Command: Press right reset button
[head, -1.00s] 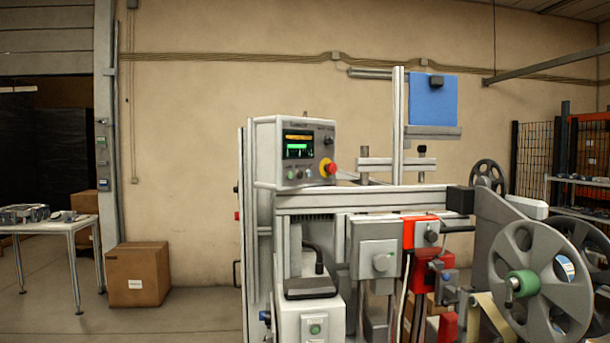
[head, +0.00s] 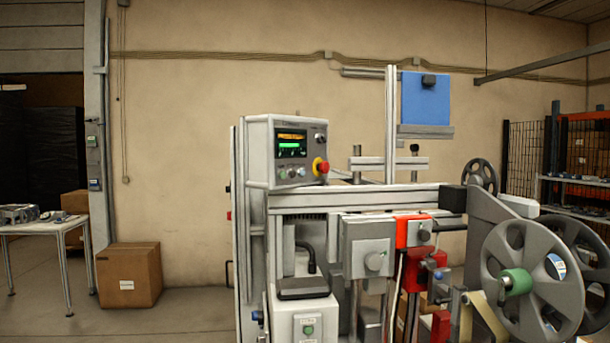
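A control box (head: 286,152) with a lit screen (head: 291,143) sits on the upper left of the machine. Below the screen is a row of small buttons, a green one (head: 283,174) at the left and paler ones (head: 300,172) to its right. A red emergency knob (head: 320,166) on a yellow base sits at the box's right. A lower white box (head: 307,318) at the front carries a green button (head: 308,329). The button labels are too small to read. My gripper is not in view.
A large grey reel (head: 532,280) with a green hub projects at the machine's right. A table (head: 45,228) with parts stands at the far left. A cardboard box (head: 128,275) sits on the floor, with open floor between it and the machine.

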